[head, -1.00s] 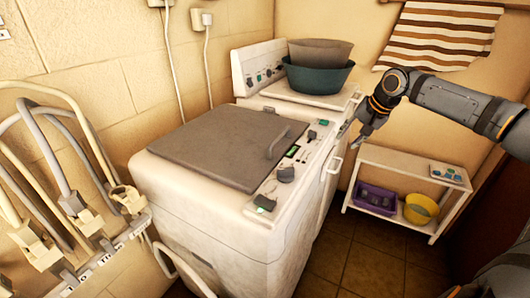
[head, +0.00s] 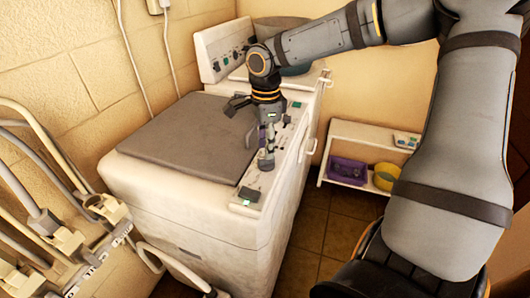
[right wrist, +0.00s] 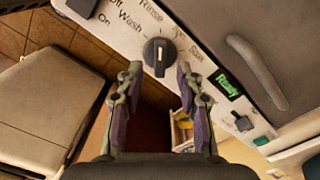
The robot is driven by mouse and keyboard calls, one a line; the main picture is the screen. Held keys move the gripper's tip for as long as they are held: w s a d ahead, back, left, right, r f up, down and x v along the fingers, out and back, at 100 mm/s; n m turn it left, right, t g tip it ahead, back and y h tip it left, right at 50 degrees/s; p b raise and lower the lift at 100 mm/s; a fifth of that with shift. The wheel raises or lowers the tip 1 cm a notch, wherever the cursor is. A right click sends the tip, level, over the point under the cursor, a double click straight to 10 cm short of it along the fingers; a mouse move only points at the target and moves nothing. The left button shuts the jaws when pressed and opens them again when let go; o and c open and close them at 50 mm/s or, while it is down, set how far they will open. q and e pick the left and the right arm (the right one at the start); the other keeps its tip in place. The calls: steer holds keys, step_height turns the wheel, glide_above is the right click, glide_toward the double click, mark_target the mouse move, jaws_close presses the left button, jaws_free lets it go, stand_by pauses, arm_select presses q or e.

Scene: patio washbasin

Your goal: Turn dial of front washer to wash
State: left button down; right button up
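The front washer (head: 190,215) is a white machine with a grey lid (head: 190,135). Its dark round dial (right wrist: 160,57) shows in the right wrist view, with a pale line running roughly up and down. Printed words, including Off, Wash and Rinse, stand around it; I cannot tell which one it points to. My right gripper (right wrist: 158,75) is open, one finger either side of the dial in the picture. I cannot tell if they touch it. In the head view this gripper (head: 267,155) points down over the control panel and largely hides the dial. My left gripper is not in view.
A green Ready display (right wrist: 227,85) and a small dark switch (right wrist: 242,122) sit along the panel. The lid handle (right wrist: 257,72) is close by. A rear washer (head: 217,45) stands behind. A low shelf (head: 362,130) holds purple and yellow containers.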

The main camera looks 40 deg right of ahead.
mark_target(266, 162)
steer(key=shift+f, duration=1.7)
jaws_close()
